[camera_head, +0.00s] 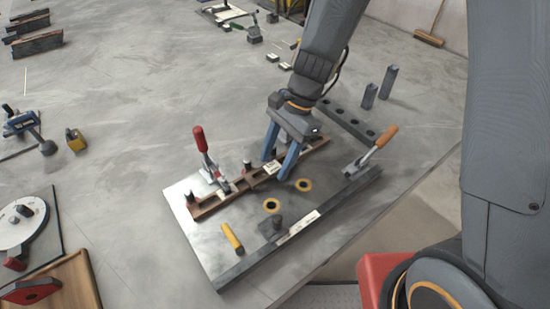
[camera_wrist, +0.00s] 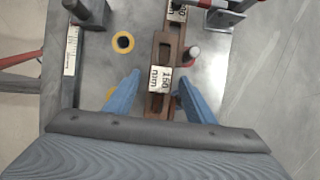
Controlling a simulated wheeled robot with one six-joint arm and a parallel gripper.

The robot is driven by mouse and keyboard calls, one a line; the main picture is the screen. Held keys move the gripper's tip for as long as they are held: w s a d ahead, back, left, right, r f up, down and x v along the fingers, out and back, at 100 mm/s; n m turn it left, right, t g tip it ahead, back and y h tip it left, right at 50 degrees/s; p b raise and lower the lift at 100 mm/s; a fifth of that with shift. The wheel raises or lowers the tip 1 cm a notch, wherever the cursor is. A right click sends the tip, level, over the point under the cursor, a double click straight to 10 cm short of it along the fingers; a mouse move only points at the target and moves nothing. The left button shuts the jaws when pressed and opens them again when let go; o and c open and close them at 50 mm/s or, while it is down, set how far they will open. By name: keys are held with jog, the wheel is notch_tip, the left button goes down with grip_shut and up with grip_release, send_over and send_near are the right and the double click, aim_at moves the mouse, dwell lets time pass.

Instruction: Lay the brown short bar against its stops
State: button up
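A brown slotted bar (camera_wrist: 163,48) with a white "150 mm" label lies between my fingers in the wrist view. It also shows in the head view (camera_head: 298,153), along the far side of a grey metal plate (camera_head: 186,222). My gripper (camera_head: 274,170) is low over the plate with its blue fingers apart, one on each side of the bar. The wrist view shows gaps between the bar and both fingers of my gripper (camera_wrist: 159,75). A round stop pin (camera_wrist: 193,53) stands close beside the bar. Whether they touch is unclear.
A red-handled clamp (camera_head: 201,145) stands at the plate's far left, by another brown bar section (camera_head: 210,205). An orange-handled clamp (camera_head: 377,145) is at the right.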

jog(key=shift+r, duration=0.1)
jog(key=shift+r, duration=0.35)
jog(key=v, duration=1.2)
jog(key=s+d+f+n+t+h, duration=0.1)
jog(key=s+d+f+n, duration=0.1)
jog(key=d+n, duration=0.3)
jog(key=s+d+f+n+t+h, duration=0.2)
jog(key=s+d+n, duration=0.3)
jog(key=d, duration=0.6)
jog(key=shift+s+f+n+h+b, duration=0.2)
jog(key=shift+f+n+h+b, duration=0.1)
jog(key=shift+f+b, duration=0.2)
jog(key=shift+w, duration=0.1)
